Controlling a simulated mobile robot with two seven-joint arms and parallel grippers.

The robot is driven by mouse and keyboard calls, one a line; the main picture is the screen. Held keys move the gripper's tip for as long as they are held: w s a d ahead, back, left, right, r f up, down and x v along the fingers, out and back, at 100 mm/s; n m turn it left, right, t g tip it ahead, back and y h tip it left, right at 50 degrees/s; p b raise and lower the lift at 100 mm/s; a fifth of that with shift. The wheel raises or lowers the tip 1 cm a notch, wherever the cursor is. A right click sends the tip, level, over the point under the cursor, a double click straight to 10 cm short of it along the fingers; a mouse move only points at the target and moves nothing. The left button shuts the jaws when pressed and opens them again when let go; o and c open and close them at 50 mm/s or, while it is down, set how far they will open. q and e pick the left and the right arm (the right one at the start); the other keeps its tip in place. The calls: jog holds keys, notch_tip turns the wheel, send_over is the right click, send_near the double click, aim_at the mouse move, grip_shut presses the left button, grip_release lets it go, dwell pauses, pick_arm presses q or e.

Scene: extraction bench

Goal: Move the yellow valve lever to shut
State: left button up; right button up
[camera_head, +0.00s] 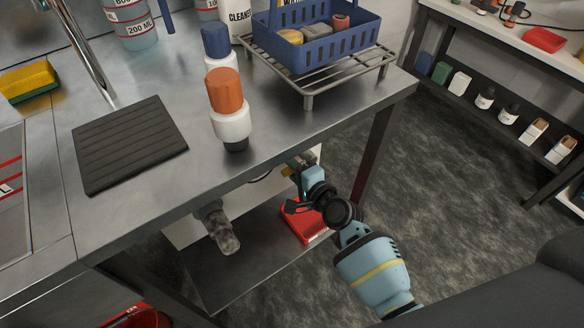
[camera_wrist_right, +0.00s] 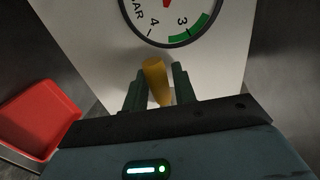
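The yellow valve lever (camera_wrist_right: 156,80) shows in the right wrist view as a short rounded handle, tilted slightly, in front of a white panel (camera_wrist_right: 90,40). My right gripper (camera_wrist_right: 160,88) has its two dark green fingers on either side of the lever. The valve body is hidden. My left gripper is not in view.
A round gauge (camera_wrist_right: 172,12) sits on the panel just beyond the lever. A red tray (camera_head: 303,222) lies on the lower shelf below my right wrist. The metal bench top (camera_head: 190,190) overhangs; an orange-capped bottle (camera_head: 229,118) stands near its edge. A grey pipe-like part (camera_head: 220,232) projects nearby.

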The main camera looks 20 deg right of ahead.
jog(key=shift+o, duration=1.4)
jog(key=p+v, duration=0.1)
jog(key=v, duration=0.7)
jog(key=shift+f, duration=0.1)
